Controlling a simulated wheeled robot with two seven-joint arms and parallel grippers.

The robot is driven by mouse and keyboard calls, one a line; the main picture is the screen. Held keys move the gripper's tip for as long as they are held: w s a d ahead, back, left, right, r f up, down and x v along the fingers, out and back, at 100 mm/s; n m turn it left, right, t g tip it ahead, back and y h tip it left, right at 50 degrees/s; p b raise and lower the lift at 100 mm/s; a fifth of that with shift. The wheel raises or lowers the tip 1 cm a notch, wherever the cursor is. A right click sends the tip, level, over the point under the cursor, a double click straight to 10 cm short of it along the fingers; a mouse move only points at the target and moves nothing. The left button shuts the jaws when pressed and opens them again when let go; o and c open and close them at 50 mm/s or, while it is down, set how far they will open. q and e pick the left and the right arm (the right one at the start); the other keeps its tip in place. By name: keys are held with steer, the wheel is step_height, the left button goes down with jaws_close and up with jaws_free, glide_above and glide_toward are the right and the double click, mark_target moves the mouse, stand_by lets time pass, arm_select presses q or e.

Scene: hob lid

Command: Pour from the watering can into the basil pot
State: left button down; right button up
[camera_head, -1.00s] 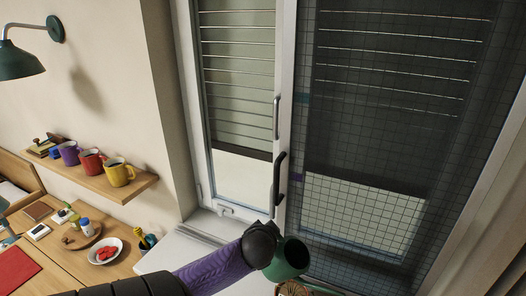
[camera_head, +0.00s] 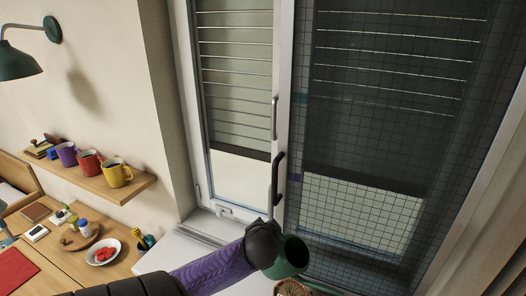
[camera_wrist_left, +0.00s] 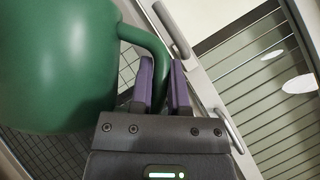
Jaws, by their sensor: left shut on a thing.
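The green watering can (camera_head: 293,259) is at the bottom middle of the head view, its round dark opening facing the camera. My left gripper (camera_wrist_left: 160,80) is shut on the can's handle, with its two purple fingers on either side of the green bar in the left wrist view. The can's large round body (camera_wrist_left: 55,65) fills the upper left there. In the head view my left wrist hides the fingers and part of the can. I cannot make out the basil pot; a brown woven-looking thing is cut off at the bottom edge below the can. My right gripper is out of view.
A window with a black handle (camera_head: 277,180) stands behind the can, above a pale sill (camera_head: 185,262). At left, a wooden shelf (camera_head: 105,186) carries several mugs. Below it, a wooden table (camera_head: 60,262) holds a white bowl (camera_head: 103,252) with red pieces.

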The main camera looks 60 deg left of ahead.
arm_select(q)
steer(key=shift+w+d+r, duration=0.1)
steer(key=shift+d+r, duration=0.05)
steer(key=shift+r, duration=0.25)
steer(key=shift+f, duration=0.1)
step_height(320, 180, down, 8)
steer(key=a+n+t+h+p, duration=0.1)
steer(key=n+t+h, duration=0.1)
steer(key=h, duration=0.3)
steer(key=shift+s+n, duration=0.3)
steer(key=shift+n, duration=0.5)
steer(key=shift+f, duration=0.15)
stand_by(0.6)
